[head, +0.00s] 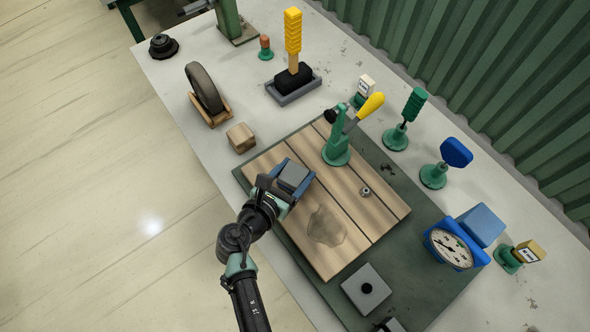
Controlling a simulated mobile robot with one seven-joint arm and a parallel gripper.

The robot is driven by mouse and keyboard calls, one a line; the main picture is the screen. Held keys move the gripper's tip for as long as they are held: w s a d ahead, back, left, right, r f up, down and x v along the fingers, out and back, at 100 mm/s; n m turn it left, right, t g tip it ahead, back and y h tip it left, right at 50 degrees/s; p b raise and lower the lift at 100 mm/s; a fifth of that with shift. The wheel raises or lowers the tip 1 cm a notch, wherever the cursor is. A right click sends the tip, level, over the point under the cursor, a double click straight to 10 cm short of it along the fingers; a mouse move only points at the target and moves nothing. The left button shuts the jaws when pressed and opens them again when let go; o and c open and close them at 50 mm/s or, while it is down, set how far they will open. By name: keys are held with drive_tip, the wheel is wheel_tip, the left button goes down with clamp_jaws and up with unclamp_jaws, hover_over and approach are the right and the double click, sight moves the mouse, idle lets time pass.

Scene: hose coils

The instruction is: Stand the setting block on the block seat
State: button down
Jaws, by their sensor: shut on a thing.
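The wooden board (375,215) lies on a dark green mat (425,290). A green clamp with a yellow handle (337,150) stands on it, near a small nut (365,191). A blue dial gauge (449,248) is at right. A wooden cube (241,137) and wheel (204,88) are at left.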

unclamp_jaws()
drive_tip(key=shift+f, duration=0.15)
drive_tip(key=shift+s, duration=0.1)
idle(0.4)
drive_tip(key=shift+s+a+r+p, duration=0.35)
drive_tip(key=shift+s+r+p, duration=0.05)
drive_tip(key=shift+s+p, duration=0.1)
drive_tip(key=shift+p+v, duration=1.95)
drive_tip(key=shift+v, duration=1.3)
